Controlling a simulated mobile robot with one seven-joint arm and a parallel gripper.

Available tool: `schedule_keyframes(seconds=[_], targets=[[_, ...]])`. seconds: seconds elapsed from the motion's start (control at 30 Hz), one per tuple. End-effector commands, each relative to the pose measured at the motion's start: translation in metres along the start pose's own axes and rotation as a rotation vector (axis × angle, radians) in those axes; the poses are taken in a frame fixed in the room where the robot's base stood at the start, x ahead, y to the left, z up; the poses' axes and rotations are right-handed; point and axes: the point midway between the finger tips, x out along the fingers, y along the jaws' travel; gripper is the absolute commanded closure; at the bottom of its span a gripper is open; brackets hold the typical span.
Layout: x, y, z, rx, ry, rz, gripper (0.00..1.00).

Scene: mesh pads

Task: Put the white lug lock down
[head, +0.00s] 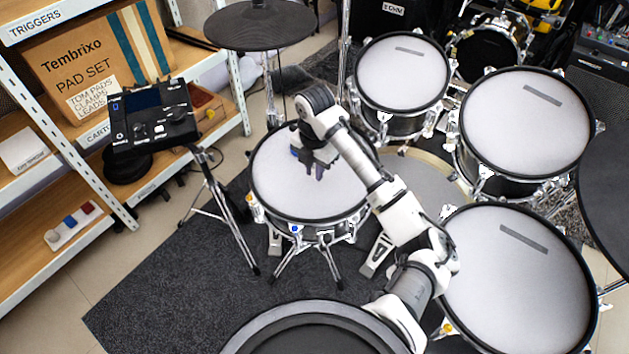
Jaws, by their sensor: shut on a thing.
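My gripper (314,172) points down over the white mesh head of the snare pad (277,190), near its middle. Its dark fingers are shut on the white lug lock, which is too small and too pale against the white head to make out. I cannot tell how high the fingertips are above the head. A small white piece (383,116) shows on the near rim of the upper tom pad.
An orange piece (249,198) and a blue piece (295,228) sit on the snare rim, a yellow one (447,328) on the floor tom. A white tray (75,228) with small coloured blocks lies on the left shelf. A module (152,115) stands left.

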Motion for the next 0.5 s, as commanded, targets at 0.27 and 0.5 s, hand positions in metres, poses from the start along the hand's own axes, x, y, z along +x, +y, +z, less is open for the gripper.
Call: schedule_keyframes(seconds=[0.27,0.5], targets=[[0.025,0.000,-0.001,0.001,0.002,-0.001,1.00],[0.049,0.000,0.000,0.000,0.000,0.000,1.00]])
